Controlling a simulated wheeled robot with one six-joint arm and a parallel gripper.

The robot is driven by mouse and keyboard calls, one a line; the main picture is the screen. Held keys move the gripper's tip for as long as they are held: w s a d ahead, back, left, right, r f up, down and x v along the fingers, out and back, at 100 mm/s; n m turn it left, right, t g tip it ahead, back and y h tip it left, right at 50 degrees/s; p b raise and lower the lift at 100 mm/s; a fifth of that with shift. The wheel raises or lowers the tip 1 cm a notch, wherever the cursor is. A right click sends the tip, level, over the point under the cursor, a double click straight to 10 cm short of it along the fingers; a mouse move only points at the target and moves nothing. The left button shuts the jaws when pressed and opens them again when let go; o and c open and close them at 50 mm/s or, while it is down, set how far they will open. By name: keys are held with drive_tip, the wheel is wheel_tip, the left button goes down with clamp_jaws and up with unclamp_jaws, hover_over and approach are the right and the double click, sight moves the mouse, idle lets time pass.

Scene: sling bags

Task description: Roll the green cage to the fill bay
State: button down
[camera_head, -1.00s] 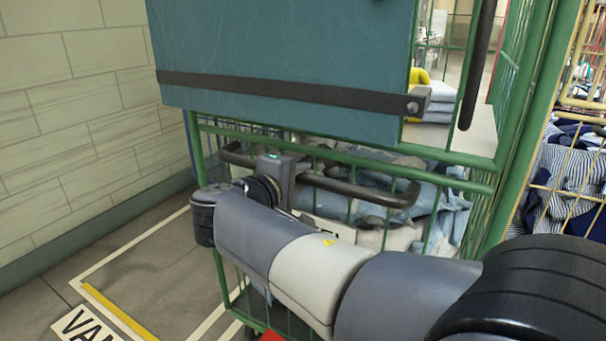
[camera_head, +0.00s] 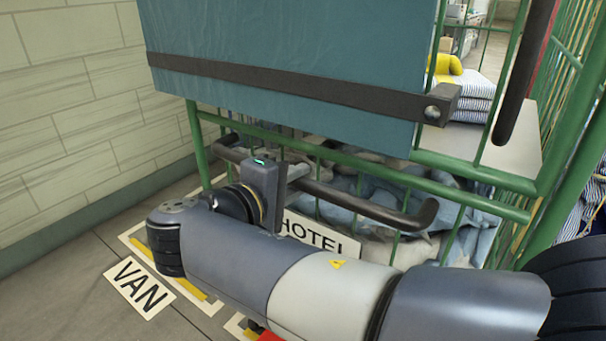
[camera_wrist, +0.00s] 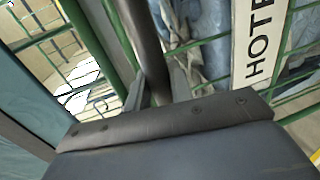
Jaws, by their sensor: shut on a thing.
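The green cage (camera_head: 370,163) is a green wire trolley that fills the middle and right of the head view. It carries a white HOTEL sign (camera_head: 318,236) and holds blue and grey cloth. A dark push handle (camera_head: 365,204) runs across its near side. My gripper (camera_head: 296,174) is shut on this handle near its left part. In the wrist view the dark bar (camera_wrist: 144,40) runs down between my gripper's fingers (camera_wrist: 155,88). A teal panel (camera_head: 290,60) with a dark strap covers the cage's upper part. I cannot tell which floor area is the fill bay.
A pale block wall (camera_head: 70,110) stands close on the left. A VAN label (camera_head: 139,287) lies on the floor beside white and yellow lines (camera_head: 205,298). Folded striped cloth and a yellow item (camera_head: 448,65) show behind the cage. Bare floor shows at lower left.

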drive_tip(key=shift+f, duration=0.25)
drive_tip(key=c, duration=1.5)
unclamp_jaws()
drive_tip(key=shift+s+a, duration=0.1)
drive_tip(key=shift+a, duration=0.05)
drive_tip(key=shift+o, duration=1.1)
drive_tip(key=shift+r, duration=0.1)
drive_tip(key=shift+r, duration=0.1)
drive_tip(key=p+v, duration=0.3)
drive_tip(key=v, duration=0.7)
drive_tip(key=shift+s+a, duration=0.25)
drive_tip(key=shift+s, duration=0.05)
